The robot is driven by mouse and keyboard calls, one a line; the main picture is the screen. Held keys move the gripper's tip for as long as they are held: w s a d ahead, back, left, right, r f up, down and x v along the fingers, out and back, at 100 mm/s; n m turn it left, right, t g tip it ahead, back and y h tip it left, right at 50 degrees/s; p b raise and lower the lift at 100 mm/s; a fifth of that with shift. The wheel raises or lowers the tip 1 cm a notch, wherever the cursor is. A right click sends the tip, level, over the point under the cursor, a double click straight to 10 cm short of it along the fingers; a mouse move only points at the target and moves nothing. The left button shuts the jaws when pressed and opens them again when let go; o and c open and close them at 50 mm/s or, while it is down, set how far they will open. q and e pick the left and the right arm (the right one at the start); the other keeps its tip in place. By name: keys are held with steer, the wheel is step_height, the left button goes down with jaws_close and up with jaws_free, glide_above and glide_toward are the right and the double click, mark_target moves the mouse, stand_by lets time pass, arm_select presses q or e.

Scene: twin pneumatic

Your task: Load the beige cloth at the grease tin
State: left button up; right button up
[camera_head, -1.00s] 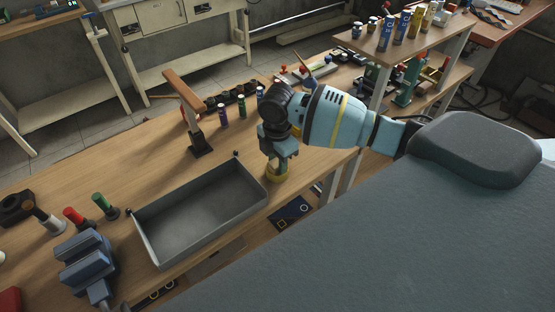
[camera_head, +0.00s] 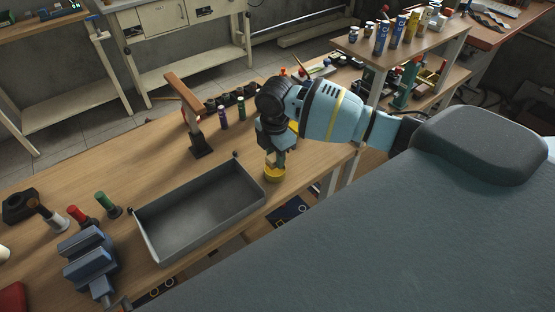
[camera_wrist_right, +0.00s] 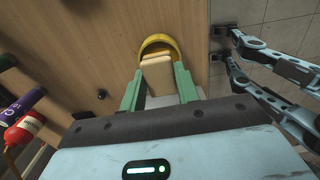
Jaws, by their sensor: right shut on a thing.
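My right gripper (camera_head: 274,160) points down over the yellow grease tin (camera_head: 273,175), which stands on the workbench near its front edge. In the right wrist view, the green fingers of my right gripper (camera_wrist_right: 158,88) are shut on a folded beige cloth (camera_wrist_right: 156,70). The cloth's far end overlaps the open mouth of the round yellow tin (camera_wrist_right: 158,41); I cannot tell whether it touches the inside. In the head view the cloth cannot be made out. My left gripper is not in view.
A grey open tray (camera_head: 202,207) sits just left of the tin. A blue vise (camera_head: 88,258) is at the front left, and a raised shelf (camera_head: 405,50) with bottles is at the back right. Bench between stand and tray is clear.

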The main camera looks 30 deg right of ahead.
mark_target(275, 156)
steer(key=shift+r, duration=2.15)
steer(key=shift+s+a+r+m, duration=0.2)
steer(key=shift+a+m, duration=0.1)
steer(key=shift+m, duration=0.2)
steer(key=s+a+r+m, duration=0.6)
steer(key=s+m, duration=0.4)
steer(key=m, duration=0.8)
steer(key=shift+a, duration=0.9)
